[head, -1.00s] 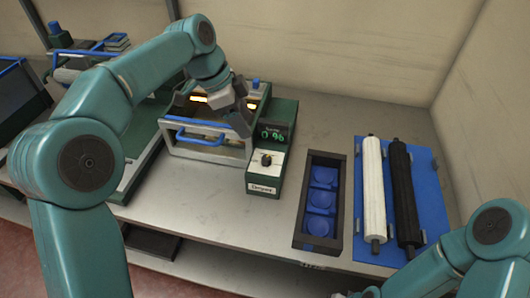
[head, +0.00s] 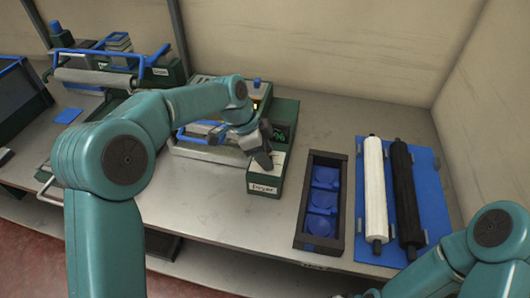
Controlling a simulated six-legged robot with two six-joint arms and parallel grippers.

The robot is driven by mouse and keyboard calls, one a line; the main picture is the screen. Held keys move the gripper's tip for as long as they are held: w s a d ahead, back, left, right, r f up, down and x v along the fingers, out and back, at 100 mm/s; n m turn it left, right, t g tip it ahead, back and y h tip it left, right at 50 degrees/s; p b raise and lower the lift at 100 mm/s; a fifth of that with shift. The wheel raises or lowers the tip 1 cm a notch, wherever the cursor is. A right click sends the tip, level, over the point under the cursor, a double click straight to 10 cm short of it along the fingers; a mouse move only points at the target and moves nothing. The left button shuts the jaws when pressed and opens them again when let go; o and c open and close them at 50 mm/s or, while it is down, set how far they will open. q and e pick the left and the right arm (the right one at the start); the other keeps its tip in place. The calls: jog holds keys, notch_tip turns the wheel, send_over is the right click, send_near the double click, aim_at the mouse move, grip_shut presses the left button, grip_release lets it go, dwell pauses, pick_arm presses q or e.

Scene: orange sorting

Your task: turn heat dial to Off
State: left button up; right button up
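The dryer's control box (head: 287,112) is dark green, with a lit green display (head: 280,132) and a pale front panel (head: 260,181) bearing a label. The heat dial on that panel is hidden behind my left gripper (head: 263,160). This gripper points down at the panel, over the dial's place. Its fingers are seen edge-on, so I cannot tell whether they are open or touching the dial. My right arm is at the lower right, and only a sliver of its gripper shows at the bottom edge.
The dryer (head: 210,154) with its blue handle stands left of the control box, partly behind my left arm. A dark tray (head: 311,237) with blue compartments is to the right. A white roller (head: 375,195) and a black roller (head: 404,195) lie on a blue board (head: 432,200).

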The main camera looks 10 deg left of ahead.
pick_arm(q)
grip_shut()
